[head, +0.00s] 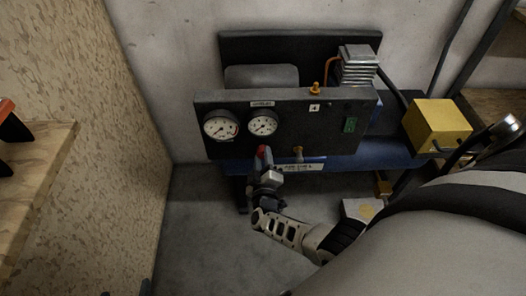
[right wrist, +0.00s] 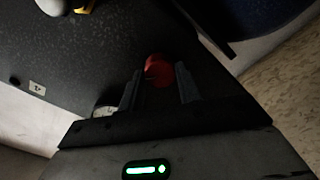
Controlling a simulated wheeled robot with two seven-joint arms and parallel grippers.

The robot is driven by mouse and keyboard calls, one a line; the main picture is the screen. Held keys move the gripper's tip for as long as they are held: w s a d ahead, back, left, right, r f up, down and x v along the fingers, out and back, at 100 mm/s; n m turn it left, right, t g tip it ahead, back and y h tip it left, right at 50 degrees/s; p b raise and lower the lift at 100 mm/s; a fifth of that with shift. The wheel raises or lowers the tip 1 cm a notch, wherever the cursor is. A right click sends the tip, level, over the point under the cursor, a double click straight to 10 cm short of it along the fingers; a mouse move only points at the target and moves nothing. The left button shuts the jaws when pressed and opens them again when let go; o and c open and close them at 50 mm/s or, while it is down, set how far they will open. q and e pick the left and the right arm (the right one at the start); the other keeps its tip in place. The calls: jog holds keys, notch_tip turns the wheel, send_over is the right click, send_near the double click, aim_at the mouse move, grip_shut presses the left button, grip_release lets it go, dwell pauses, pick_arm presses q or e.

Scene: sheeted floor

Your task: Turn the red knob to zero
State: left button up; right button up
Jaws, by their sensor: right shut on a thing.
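The red knob (head: 263,151) sits low on the front of the dark panel (head: 340,130), below the right one of two round gauges (head: 263,123). My right gripper (head: 265,163) reaches up to it from below and covers part of it. In the right wrist view the red knob (right wrist: 158,71) lies between the two fingers of my right gripper (right wrist: 158,88), which are shut on it. The knob's pointer or scale cannot be made out. My left gripper is not in view.
A second gauge (head: 220,125) is at the panel's left. A yellow box (head: 437,126) stands at the right, and a wooden shelf (head: 40,170) is at the far left. The floor below is mostly clear.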

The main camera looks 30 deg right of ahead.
jog(key=n, duration=0.4)
jog(key=shift+a+n+p, duration=0.1)
jog(key=shift+n+p, duration=0.2)
jog(key=shift+w+n, duration=0.1)
jog(key=shift+n, duration=1.4)
jog(key=o, duration=1)
jog(key=shift+w, duration=0.1)
jog(key=shift+c, duration=0.2)
